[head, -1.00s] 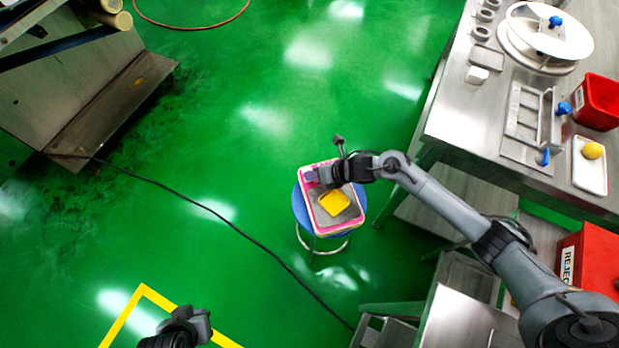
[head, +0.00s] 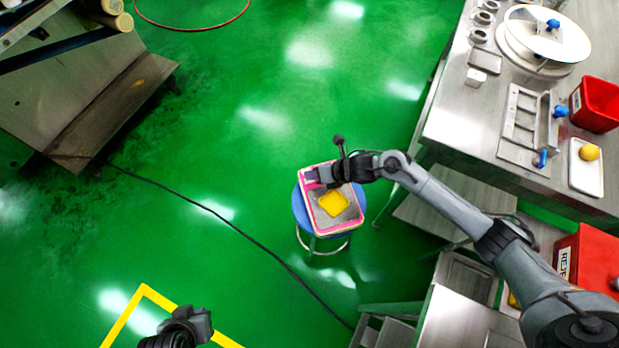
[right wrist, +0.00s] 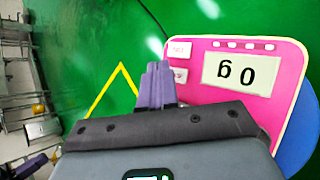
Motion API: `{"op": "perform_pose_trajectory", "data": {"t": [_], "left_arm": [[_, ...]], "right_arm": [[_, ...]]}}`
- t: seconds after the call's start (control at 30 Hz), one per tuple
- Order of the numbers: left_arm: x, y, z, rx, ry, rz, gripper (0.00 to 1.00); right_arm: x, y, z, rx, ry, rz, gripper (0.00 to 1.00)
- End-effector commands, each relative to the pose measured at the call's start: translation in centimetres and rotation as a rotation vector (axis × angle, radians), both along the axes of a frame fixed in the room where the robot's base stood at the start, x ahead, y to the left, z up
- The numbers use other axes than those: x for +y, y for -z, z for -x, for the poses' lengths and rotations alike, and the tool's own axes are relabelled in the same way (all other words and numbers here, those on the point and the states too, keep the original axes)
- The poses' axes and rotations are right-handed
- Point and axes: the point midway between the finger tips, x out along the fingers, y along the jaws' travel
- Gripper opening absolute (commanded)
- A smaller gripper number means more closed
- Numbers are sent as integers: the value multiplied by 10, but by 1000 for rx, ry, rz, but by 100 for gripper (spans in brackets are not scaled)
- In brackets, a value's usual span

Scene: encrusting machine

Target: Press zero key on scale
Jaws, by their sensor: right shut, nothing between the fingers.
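The pink scale (head: 320,226) stands on a round blue stool (head: 299,207) in the middle of the head view, with a yellow piece (head: 333,203) on its grey pan. My left gripper (head: 201,322) is far from the scale.
A steel table (head: 445,112) at the right bears a white disc, a metal frame, a red bin (head: 597,103) and a white tray (head: 587,182) with a yellow ball. A red reject bin (head: 590,255) stands below. A black cable (head: 240,232) crosses the open green floor.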

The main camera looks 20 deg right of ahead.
Motion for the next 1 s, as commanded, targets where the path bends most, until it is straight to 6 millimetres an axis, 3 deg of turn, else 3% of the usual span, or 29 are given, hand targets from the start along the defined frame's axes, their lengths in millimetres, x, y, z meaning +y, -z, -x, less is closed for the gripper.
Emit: {"op": "perform_pose_trajectory", "data": {"t": [0.37, 0.8, 1.0], "left_arm": [[2, -2, 0, 0, 6, -8, 0], [0, -34, 0, 0, -1, 1, 0], [-1, -40, 0, 0, -4, 5, 0]], "right_arm": [[0, -4, 0, -1, 0, 0, 0], [0, -43, 0, -2, -1, 1, 0], [0, -51, 0, 0, 0, 0, 0]]}}
